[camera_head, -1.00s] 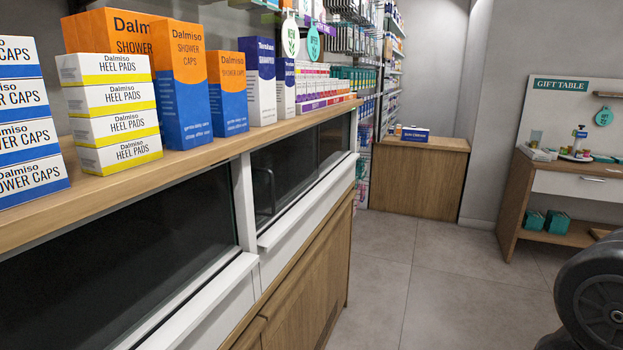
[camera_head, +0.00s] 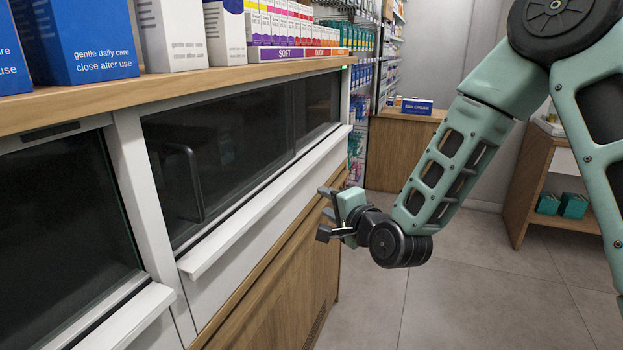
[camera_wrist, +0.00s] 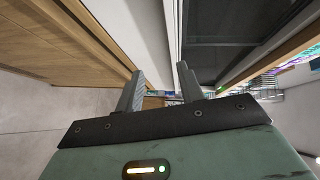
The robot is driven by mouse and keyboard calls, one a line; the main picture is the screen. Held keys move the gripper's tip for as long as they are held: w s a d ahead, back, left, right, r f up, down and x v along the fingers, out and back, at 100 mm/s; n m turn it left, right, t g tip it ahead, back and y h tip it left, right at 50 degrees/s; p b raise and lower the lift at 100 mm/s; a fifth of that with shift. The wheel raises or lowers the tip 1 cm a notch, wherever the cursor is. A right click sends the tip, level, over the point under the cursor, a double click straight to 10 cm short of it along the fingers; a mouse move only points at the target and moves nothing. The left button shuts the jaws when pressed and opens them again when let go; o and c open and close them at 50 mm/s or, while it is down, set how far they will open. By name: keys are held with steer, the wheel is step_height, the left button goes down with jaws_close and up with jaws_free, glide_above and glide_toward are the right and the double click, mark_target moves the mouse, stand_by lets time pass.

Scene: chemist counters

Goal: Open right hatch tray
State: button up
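The right hatch (camera_head: 240,145) is a dark glass window in a white frame, with a black upright handle (camera_head: 196,184) behind or on the glass.
A left hatch (camera_head: 65,220) with its own white ledge (camera_head: 125,315) stands nearer. A wooden shelf (camera_head: 150,92) with product boxes (camera_head: 172,35) overhangs the hatches. Wooden cabinet fronts (camera_head: 285,280) lie below. The tiled floor (camera_head: 460,290) at right is clear.

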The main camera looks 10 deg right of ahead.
mark_target(311, 167)
steer(key=w+m+p, duration=0.1)
steer(key=w, duration=0.5)
steer(key=w+m+t+h+p, duration=0.1)
steer(key=w, duration=0.5)
steer(key=w+d+m+t+p, duration=0.1)
steer(key=w, duration=0.5)
steer(key=shift+w+r, duration=0.2)
steer(key=shift+w, duration=0.05)
jaws_close()
